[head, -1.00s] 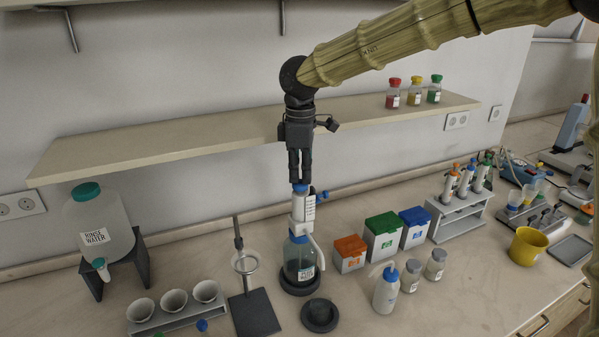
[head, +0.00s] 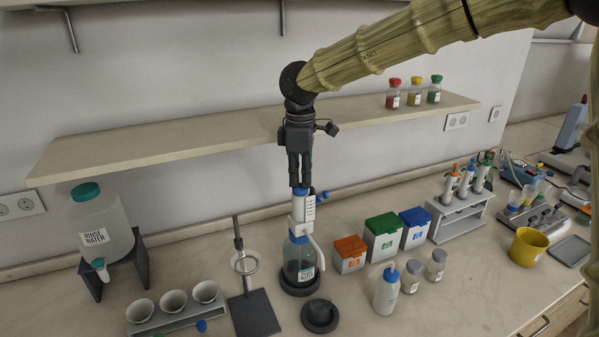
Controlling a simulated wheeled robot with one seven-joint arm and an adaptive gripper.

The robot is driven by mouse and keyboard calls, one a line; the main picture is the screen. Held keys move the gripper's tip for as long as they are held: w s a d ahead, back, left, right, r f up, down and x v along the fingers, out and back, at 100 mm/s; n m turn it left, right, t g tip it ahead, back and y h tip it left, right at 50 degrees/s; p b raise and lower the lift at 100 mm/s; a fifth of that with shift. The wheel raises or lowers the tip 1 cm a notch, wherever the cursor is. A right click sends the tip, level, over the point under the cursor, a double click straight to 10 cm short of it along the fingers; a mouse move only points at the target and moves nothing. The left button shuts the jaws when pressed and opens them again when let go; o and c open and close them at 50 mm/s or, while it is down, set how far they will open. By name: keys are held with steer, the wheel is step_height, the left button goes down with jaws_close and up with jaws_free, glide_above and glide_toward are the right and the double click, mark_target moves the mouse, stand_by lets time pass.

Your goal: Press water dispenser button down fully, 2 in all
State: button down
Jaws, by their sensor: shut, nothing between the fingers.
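The bottle stands upright in a dark round base (head: 300,286). How far the button is pressed is hard to tell.
A shelf (head: 150,143) runs behind my gripper. A ring stand (head: 245,262) is close left of the dispenser, and a dark round holder (head: 320,315) sits in front. Orange (head: 349,254), green and blue-lidded boxes stand to the right. The rinse water tank (head: 98,225) is at far left.

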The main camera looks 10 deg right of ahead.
steer(key=shift+r, duration=0.15)
steer(key=shift+r+p, duration=2.25)
steer(key=shift+r, duration=0.65)
steer(key=shift+r+p, duration=1.6)
steer(key=shift+r, duration=0.9)
